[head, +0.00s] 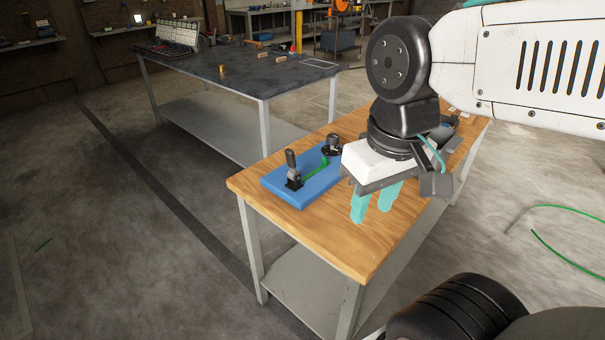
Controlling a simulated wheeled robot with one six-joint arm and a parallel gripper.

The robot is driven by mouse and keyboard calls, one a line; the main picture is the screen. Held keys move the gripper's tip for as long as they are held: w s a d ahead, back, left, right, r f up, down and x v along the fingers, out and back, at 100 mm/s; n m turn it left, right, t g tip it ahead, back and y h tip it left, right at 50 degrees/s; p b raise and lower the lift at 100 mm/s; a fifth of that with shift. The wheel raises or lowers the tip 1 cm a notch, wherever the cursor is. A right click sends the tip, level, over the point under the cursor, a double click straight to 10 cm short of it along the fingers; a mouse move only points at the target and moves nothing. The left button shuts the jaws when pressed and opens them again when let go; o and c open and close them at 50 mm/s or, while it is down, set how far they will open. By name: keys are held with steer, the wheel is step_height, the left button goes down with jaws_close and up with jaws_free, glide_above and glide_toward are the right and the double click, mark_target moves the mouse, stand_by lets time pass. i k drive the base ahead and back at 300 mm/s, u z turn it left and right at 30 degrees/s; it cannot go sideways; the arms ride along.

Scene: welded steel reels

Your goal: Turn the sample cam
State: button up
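A blue plate (312,190) lies on the wooden workbench (352,240). On it stands a black upright handle (290,159) on a small block at its left end. A green bar (315,168) runs from near that block toward a dark round part (332,150) at the far right of the plate. Which of these parts is the sample cam is not clear at this size. My gripper (371,213) points down over the bench, to the right of the plate and apart from the handle. Its two teal fingers are spread with nothing visible between them. My gripper body hides part of the plate's right side.
A dark-topped table (235,75) stands behind, with a case of small parts (178,37) and small brass pieces on it. Small items sit at the bench's far right end, partly behind my arm. The bench's near end is clear. Green cable (560,250) lies on the floor at right.

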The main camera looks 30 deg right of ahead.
mark_target(290, 156)
steer(key=k, duration=0.75)
steer(key=z, duration=1.75)
steer(key=i, duration=1.5)
steer(key=u, duration=2.25)
steer(key=i, duration=0.2)
steer(key=u, duration=0.15)
